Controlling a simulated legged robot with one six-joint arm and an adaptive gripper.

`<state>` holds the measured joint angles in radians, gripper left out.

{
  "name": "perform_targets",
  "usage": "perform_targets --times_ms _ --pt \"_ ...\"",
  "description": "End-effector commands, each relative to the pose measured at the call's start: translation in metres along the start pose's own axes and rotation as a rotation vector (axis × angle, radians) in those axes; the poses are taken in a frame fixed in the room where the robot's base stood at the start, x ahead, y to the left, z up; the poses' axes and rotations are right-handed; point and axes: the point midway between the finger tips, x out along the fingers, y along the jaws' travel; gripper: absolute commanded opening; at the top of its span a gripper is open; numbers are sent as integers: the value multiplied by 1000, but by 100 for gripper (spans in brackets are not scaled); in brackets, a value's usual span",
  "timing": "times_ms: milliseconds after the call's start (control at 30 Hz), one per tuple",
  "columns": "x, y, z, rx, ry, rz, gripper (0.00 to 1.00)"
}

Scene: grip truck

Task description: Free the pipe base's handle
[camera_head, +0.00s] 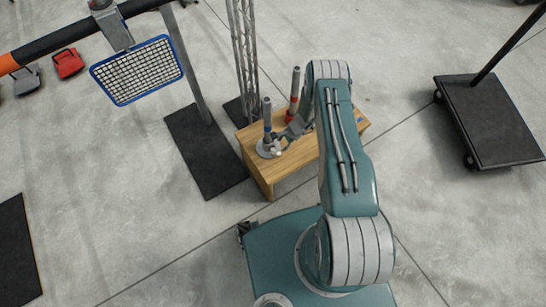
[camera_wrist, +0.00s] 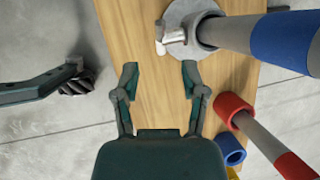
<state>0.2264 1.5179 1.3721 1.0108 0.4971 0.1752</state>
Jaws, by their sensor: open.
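The round grey pipe base (camera_wrist: 188,14) stands on the wooden table (camera_wrist: 145,30), at the top of the wrist view. A short pale metal handle (camera_wrist: 174,37) sticks out from its side. A grey pipe with a blue band (camera_wrist: 280,42) rises from the base; it also stands upright in the head view (camera_head: 267,120). My gripper (camera_wrist: 160,78) is open and empty over the table. Its fingertips lie just below the handle in the wrist view, apart from it. In the head view my gripper (camera_head: 293,130) is beside the base, partly hidden by my arm.
A red-banded pipe (camera_wrist: 262,140) and a blue ring (camera_wrist: 230,150) are right of my gripper in the wrist view. The head view shows a black cart (camera_head: 490,120) at right, and a mesh panel (camera_head: 138,70) and dark mat (camera_head: 205,150) at left.

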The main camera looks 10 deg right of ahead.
Motion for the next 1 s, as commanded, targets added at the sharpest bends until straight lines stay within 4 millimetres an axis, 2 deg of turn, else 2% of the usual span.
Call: perform_targets --times_ms 167,633,800,1000 --pt "18 1 1 2 -4 3 55" --pt "92 1 1 -2 -3 2 55" --pt "105 0 1 -1 -2 1 55" --pt "108 0 1 -1 -2 1 55"
